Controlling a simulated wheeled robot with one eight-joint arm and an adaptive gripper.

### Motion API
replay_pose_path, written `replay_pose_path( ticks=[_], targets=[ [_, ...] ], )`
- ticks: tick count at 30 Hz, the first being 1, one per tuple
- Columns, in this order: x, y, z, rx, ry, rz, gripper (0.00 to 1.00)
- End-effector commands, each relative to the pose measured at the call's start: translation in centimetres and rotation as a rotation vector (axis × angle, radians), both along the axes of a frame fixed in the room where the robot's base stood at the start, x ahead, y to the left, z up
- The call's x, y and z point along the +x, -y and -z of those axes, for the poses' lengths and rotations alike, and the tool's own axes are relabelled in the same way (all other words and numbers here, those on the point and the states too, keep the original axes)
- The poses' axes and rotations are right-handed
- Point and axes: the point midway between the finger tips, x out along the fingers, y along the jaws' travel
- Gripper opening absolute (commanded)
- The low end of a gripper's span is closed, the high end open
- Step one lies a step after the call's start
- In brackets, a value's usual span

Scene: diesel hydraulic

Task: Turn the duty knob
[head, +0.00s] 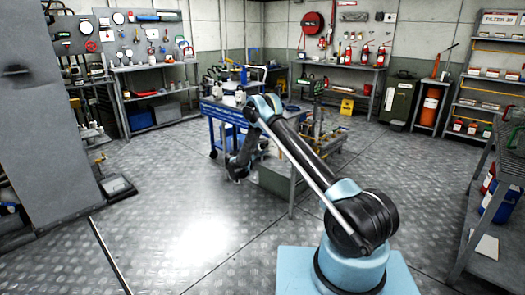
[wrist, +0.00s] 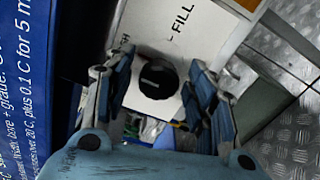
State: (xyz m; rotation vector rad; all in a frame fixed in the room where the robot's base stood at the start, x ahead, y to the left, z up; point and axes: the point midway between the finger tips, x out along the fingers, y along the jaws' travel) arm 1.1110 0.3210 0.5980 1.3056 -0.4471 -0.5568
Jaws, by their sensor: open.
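A round black knob (wrist: 157,79) with a pale mark line across its face sits on a white panel (wrist: 158,32) in the wrist view. The word "FILL" is printed on the panel above right of the knob, and another label at upper left is partly hidden. My gripper (wrist: 160,62) is open, with one blue-grey finger on each side of the knob. I cannot tell whether either finger touches it. In the head view my gripper (head: 238,168) is low beside the blue cart, and the knob cannot be made out there.
A blue sign (wrist: 30,90) with white print fills the left of the wrist view. In the head view, a blue cart (head: 228,112) stands beside my arm. Workbenches (head: 155,68) and a shelf (head: 480,75) line the walls. The metal floor (head: 150,235) at left front is largely clear.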

Motion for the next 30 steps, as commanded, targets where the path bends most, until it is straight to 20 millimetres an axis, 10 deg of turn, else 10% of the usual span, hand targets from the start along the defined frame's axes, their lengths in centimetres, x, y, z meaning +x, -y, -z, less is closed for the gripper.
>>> replay_pose_path(
  ticks=[30],
  targets=[
    [-9.5, -7.4, 0.1, 0.0, -0.002, -0.001, 0.51]
  ],
)
